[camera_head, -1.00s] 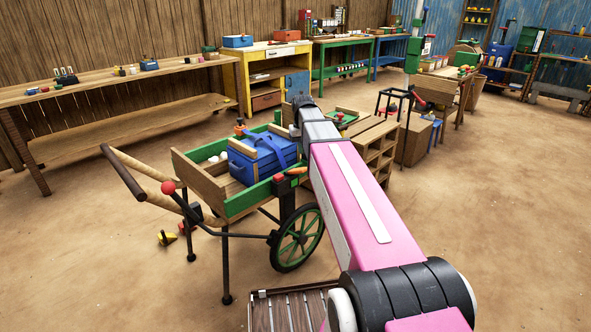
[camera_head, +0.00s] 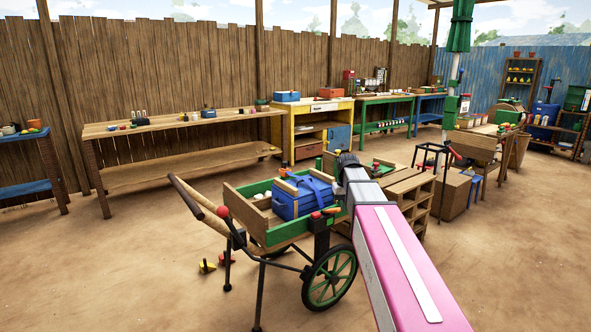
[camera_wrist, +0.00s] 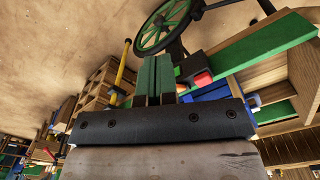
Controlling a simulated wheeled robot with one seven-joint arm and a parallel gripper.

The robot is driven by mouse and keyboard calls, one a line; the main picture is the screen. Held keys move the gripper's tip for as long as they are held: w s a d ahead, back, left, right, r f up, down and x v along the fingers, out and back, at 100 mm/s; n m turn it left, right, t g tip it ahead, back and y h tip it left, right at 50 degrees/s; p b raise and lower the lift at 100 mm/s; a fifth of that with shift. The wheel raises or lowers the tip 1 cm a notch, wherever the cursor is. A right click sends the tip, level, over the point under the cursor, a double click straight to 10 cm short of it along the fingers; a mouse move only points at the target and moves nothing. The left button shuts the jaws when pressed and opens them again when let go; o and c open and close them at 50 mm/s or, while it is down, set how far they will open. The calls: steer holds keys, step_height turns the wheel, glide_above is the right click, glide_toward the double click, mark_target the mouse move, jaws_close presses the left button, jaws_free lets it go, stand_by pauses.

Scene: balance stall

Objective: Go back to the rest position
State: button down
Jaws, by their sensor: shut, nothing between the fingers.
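My gripper (camera_wrist: 154,80) shows in the wrist view as two green fingers side by side, shut, with nothing between them. In the head view my pink and grey arm reaches out from the lower right, and its dark far end is just right of the handcart; the fingertips are hidden there. The handcart (camera_head: 235,203) has a green-edged wooden tray, and its spoked green wheel (camera_wrist: 166,25) shows beyond the fingers in the wrist view. A blue case (camera_head: 290,205) with a strap sits in the tray.
Wooden crates (camera_head: 408,190) and a dark-framed stool (camera_head: 432,152) stand right of my arm. A long wooden bench (camera_head: 185,122) and a yellow bench (camera_head: 318,110) line the fence. Small yellow and red pieces (camera_head: 206,266) lie under the cart. The dirt floor at left is clear.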

steer(key=s+f+m, duration=0.1)
steer(key=s+f, duration=2)
steer(key=shift+f, duration=0.35)
stand_by(0.5)
